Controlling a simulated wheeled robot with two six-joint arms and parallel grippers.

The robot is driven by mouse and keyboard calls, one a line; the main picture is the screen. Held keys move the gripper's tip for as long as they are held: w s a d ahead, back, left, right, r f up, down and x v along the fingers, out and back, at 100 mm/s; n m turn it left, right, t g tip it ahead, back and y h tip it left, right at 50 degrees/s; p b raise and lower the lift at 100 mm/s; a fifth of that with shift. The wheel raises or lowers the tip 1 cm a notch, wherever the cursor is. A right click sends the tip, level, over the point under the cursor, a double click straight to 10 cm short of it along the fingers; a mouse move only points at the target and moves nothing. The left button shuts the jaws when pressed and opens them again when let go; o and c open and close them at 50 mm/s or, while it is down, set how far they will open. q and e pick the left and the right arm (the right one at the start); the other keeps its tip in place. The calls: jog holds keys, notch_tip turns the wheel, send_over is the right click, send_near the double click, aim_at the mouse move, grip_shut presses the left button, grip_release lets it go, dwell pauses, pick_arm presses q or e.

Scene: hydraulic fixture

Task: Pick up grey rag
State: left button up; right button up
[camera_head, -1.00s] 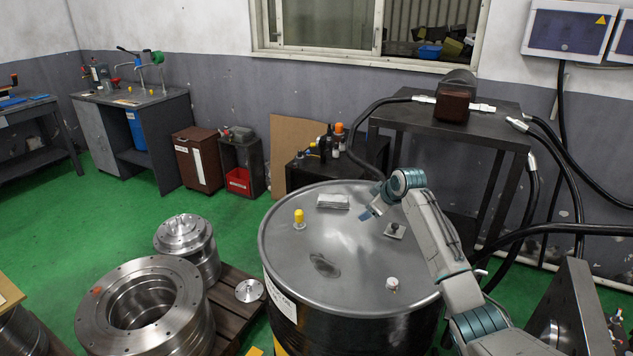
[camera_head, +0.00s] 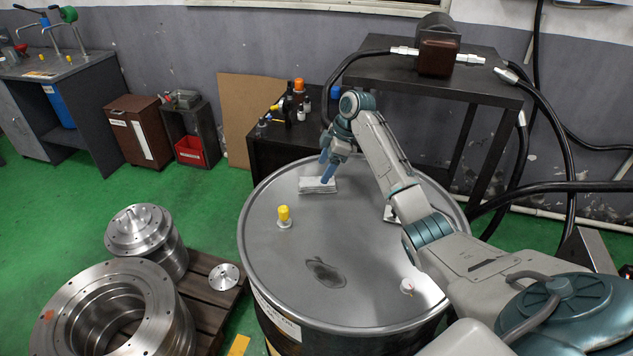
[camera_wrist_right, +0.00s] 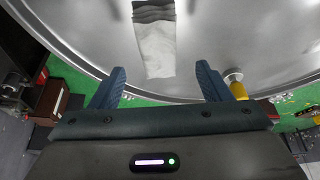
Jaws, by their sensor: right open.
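The grey rag (camera_head: 317,186) lies folded flat on the drum lid (camera_head: 262,228), near its far edge. It also shows in the right wrist view (camera_wrist_right: 155,45), ahead of the fingers and roughly centred between them. My right gripper (camera_head: 326,168) is at the rag, with its blue fingers pointing down over it and hiding part of it. In the right wrist view the right gripper (camera_wrist_right: 160,85) is open, and nothing is between its fingers. I cannot tell whether the fingertips touch the rag. My left gripper is not in view.
A yellow-capped item (camera_head: 284,216) stands on the lid left of the rag, and a small white-capped one (camera_head: 407,286) stands near the lid's front right. A dark stain (camera_head: 326,272) marks the lid. Bottles (camera_head: 293,100) stand on a black cabinet behind the drum.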

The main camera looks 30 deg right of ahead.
aim_at(318, 180)
jog(key=p+x, duration=0.2)
jog(key=x, duration=0.2)
jog(key=shift+d+f, duration=0.1)
jog(key=shift+f, duration=0.15)
jog(key=shift+w+f, duration=0.1)
jog(key=shift+f, duration=0.4)
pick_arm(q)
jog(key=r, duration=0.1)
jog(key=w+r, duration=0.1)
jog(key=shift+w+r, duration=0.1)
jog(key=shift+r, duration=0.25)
pick_arm(e)
jog(key=c, duration=1.1)
